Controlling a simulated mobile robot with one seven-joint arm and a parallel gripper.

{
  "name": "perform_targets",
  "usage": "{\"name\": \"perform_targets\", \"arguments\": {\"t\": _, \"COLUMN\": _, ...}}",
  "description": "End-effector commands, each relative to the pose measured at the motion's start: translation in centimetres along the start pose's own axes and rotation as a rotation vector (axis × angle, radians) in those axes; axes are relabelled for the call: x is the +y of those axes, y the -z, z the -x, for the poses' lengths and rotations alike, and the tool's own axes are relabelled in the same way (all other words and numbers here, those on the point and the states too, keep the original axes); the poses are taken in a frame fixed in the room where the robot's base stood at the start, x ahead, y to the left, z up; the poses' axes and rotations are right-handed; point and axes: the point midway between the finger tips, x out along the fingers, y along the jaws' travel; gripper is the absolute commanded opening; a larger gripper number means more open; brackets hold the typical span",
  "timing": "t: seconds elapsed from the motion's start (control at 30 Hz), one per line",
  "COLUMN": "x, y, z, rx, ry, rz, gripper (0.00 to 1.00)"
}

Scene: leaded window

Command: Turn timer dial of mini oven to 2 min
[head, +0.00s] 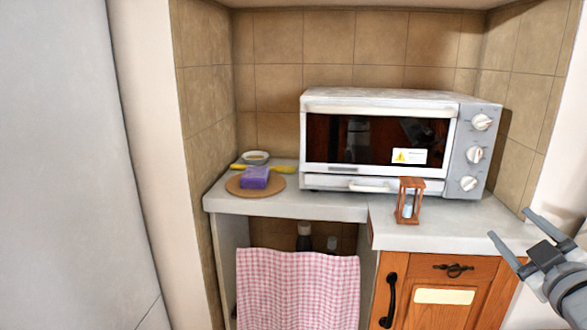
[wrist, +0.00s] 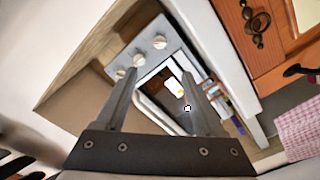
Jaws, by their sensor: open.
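The mini oven (head: 400,95) is white and stands on the counter, its dark glass door (head: 345,140) shut. Its grey side panel carries three round white dials, a top dial (head: 481,122), a middle dial (head: 474,155) and a bottom dial (head: 468,183). I cannot read their markings or tell which is the timer. My gripper (head: 508,222) is open and empty, in front of the counter's right end, below and right of the dials. In the tilted wrist view, the dials (wrist: 138,60) show beyond the fingers of my gripper (wrist: 161,74), apart from them.
A round board (head: 240,189) with a purple block (head: 254,177) and a bowl (head: 256,157) are at left. A checked cloth (head: 298,290) hangs below the counter. Tiled walls close the niche closely right of the oven.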

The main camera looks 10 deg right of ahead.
Motion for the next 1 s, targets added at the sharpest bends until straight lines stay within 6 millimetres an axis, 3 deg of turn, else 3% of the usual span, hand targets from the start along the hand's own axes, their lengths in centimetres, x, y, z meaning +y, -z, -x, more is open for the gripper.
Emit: {"name": "perform_targets", "arguments": {"t": 1.0, "x": 0.3, "y": 0.4, "z": -2.8, "rx": 0.002, "ry": 0.009, "rz": -0.005, "gripper": 0.7}}
